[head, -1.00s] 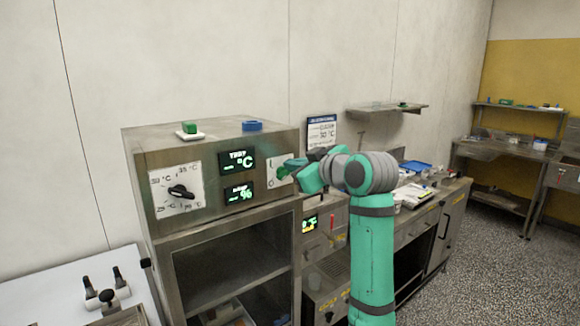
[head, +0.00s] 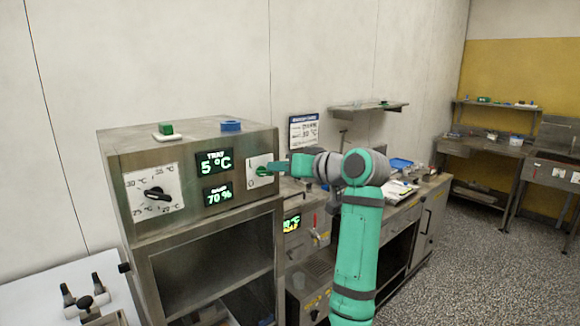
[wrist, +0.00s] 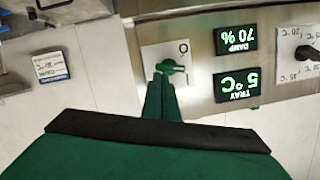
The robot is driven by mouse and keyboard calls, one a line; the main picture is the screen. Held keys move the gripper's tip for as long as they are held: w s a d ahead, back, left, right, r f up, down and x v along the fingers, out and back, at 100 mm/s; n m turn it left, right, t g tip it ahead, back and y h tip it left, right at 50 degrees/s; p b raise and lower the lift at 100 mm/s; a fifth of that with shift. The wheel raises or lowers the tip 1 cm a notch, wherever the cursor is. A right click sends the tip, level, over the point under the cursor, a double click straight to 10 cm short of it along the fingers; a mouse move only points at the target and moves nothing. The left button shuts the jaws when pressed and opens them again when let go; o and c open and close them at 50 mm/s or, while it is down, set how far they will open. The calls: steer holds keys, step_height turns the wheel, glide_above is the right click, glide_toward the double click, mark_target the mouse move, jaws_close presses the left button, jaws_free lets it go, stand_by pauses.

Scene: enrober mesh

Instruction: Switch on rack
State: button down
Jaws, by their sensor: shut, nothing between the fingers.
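The rack is a steel cabinet (head: 200,226) with open shelves and a control panel. Its white switch plate with 1 and 0 marks (head: 253,181) sits at the panel's right, carrying a green knob (wrist: 170,68), whose pointer lies roughly sideways in the wrist view. Two displays are lit: TRAY 5 °C (head: 213,165) and DAMP 70 % (head: 217,194). My gripper (head: 272,170) is shut and empty, its tips at the green knob. In the wrist view the fingers (wrist: 160,80) reach the knob; whether they touch it is unclear.
A black dial (head: 155,193) is at the panel's left. A green block (head: 166,129) and a blue item (head: 231,126) lie on the cabinet top. A neighbouring machine with a lit display (head: 292,222) and a cluttered counter stand to the right.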

steer(key=shift+d+f+m, duration=0.1)
steer(key=shift+m, duration=0.3)
steer(key=shift+w+d, duration=0.1)
steer(key=r, duration=0.1)
steer(key=d+r, duration=0.1)
steer(key=w+r, duration=0.1)
steer(key=shift+d+r, duration=0.3)
steer(key=shift+r, duration=0.1)
steer(key=v, duration=0.9)
steer(key=shift+s+d+f, duration=0.15)
steer(key=shift+s+d, duration=0.05)
steer(key=shift+d, duration=0.15)
